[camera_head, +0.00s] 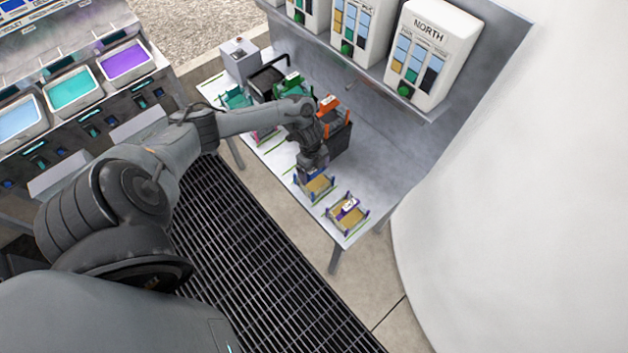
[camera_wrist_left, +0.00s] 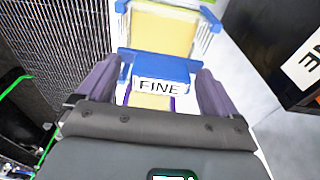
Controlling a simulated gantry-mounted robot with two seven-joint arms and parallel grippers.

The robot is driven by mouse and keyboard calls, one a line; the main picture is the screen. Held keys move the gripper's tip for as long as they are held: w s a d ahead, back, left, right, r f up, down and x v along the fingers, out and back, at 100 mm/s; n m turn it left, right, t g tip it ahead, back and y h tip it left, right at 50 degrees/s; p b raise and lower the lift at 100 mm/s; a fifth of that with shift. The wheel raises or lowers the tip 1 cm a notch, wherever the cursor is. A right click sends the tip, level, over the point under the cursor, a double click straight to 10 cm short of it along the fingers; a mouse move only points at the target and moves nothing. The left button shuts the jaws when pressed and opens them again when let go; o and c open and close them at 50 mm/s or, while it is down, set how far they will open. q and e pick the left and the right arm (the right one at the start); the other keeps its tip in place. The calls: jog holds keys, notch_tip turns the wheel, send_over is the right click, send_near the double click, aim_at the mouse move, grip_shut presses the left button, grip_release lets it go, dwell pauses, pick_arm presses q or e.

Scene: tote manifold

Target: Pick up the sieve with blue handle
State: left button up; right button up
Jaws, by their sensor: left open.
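The sieve with blue handle (camera_head: 318,186) lies on the metal table below my left gripper (camera_head: 312,172). It has a tan mesh and blue side rails. In the left wrist view its blue handle (camera_wrist_left: 158,68) has a white label reading FINE. The two fingers of my left gripper (camera_wrist_left: 155,88) are open, one on each side of the handle. I cannot tell whether they touch it. The gripper hides part of the sieve in the head view. My right gripper is not in view.
A second sieve with a purple handle (camera_head: 347,212) lies nearer the table's front corner. An orange-handled item (camera_head: 328,104) and a dark bin (camera_head: 340,138) stand behind the gripper. White dispensers, one marked NORTH (camera_head: 428,50), stand on the shelf above.

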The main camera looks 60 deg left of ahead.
pick_arm(q)
jog(key=c, duration=1.5)
jog(key=shift+r, duration=0.15)
